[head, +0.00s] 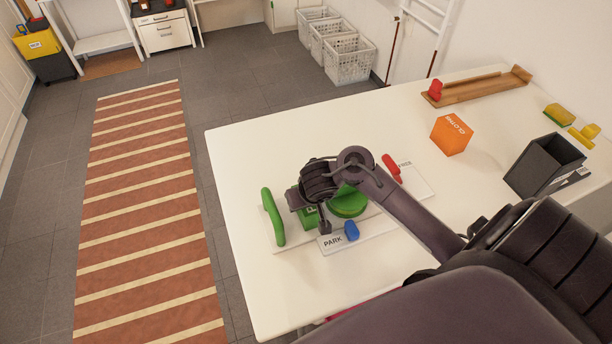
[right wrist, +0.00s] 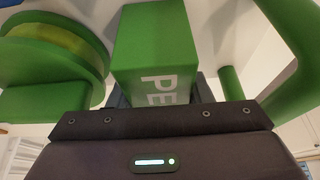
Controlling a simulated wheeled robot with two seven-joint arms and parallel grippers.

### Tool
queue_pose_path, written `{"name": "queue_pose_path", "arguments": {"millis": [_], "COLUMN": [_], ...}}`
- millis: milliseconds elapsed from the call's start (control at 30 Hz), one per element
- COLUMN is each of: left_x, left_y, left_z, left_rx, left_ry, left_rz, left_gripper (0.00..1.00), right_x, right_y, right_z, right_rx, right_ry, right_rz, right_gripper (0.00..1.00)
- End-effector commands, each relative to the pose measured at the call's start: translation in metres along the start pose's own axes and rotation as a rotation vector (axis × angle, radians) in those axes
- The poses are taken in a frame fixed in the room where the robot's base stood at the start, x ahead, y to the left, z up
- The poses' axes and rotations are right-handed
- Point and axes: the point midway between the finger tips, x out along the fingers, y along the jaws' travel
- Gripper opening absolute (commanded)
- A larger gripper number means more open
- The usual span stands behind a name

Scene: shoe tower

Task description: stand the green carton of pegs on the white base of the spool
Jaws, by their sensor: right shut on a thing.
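The green carton (head: 309,217) is mostly hidden behind my right gripper (head: 311,207) in the head view. In the right wrist view the carton (right wrist: 155,50) fills the middle, with the letters "PE" showing, between the jaws of my right gripper (right wrist: 160,92), which is shut on it. The green spool (head: 348,203) stands just right of the carton, and also shows at the left in the right wrist view (right wrist: 55,50). The white base (head: 288,245) lies under this group. I cannot tell whether the carton touches it. My left gripper is not in view.
A green upright piece (head: 272,217) stands close left of the carton. A "PARK" plate (head: 332,243) with a blue piece (head: 351,230) is in front. A red piece (head: 391,168), orange box (head: 451,134) and dark open bin (head: 543,165) are rightward. The table's left side is clear.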

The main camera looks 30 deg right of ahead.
Motion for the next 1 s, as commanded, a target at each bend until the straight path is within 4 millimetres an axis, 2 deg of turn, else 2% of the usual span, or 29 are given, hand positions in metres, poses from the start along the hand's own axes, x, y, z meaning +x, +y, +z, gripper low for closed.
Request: {"name": "queue_pose_path", "arguments": {"millis": [167,200,367,633,733,867,1000], "left_x": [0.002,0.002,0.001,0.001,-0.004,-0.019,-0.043], "left_y": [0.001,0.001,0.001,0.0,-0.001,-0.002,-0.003], "left_z": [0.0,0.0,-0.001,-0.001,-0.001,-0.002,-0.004], "left_rx": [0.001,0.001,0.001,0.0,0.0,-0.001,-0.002], "left_ry": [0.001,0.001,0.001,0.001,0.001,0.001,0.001], "left_rz": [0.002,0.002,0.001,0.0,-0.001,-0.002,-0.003], "left_gripper": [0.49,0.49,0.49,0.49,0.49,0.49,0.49], "right_x": [0.003,0.003,0.003,0.002,-0.005,-0.027,-0.061], "right_y": [0.0,0.0,0.0,0.0,0.0,-0.001,-0.001], "right_z": [0.001,0.002,0.001,0.001,-0.001,-0.002,-0.003], "right_rx": [-0.001,-0.002,-0.001,0.0,0.002,0.001,0.002], "right_ry": [0.0,-0.001,0.0,0.0,0.001,0.0,0.0], "right_rz": [0.0,0.0,0.0,0.0,-0.001,-0.003,-0.003], "right_gripper": [0.21,0.47,0.67,0.67,0.67,0.67,0.67]}}
